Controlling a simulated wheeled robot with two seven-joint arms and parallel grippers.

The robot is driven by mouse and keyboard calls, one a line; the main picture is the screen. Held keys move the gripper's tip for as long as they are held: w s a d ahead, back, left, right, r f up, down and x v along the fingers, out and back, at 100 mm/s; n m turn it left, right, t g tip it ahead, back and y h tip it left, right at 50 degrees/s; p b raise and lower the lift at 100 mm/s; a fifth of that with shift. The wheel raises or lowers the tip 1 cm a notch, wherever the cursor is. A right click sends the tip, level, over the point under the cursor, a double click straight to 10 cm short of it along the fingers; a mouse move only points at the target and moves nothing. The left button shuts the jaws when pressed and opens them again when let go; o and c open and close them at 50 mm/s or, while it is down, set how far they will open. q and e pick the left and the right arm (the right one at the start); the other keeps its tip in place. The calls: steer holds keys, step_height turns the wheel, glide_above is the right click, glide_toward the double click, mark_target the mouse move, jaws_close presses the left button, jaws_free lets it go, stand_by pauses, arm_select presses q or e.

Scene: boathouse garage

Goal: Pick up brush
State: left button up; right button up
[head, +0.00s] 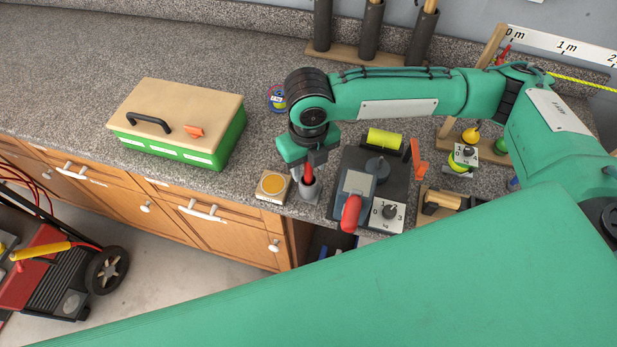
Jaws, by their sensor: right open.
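A thin red handle (309,166), which appears to be the brush, stands upright in a small grey cup (309,190) near the counter's front edge. Its lower end is hidden inside the cup and its top is hidden by my gripper. My right gripper (306,167) points down directly over the cup, with its open jaws around or right beside the red handle. I cannot tell whether the fingers touch it. My left gripper is not in view.
A wooden block with a yellow disc (272,186) sits just left of the cup. A dark device with a red handle (367,192) stands close on the right. A green box with a tan lid (180,112) is farther left. The speckled counter (70,75) is clear behind it.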

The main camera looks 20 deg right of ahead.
steer(key=shift+f, duration=0.35)
steer(key=shift+r, duration=0.1)
jaws_close()
steer(key=shift+r, duration=0.1)
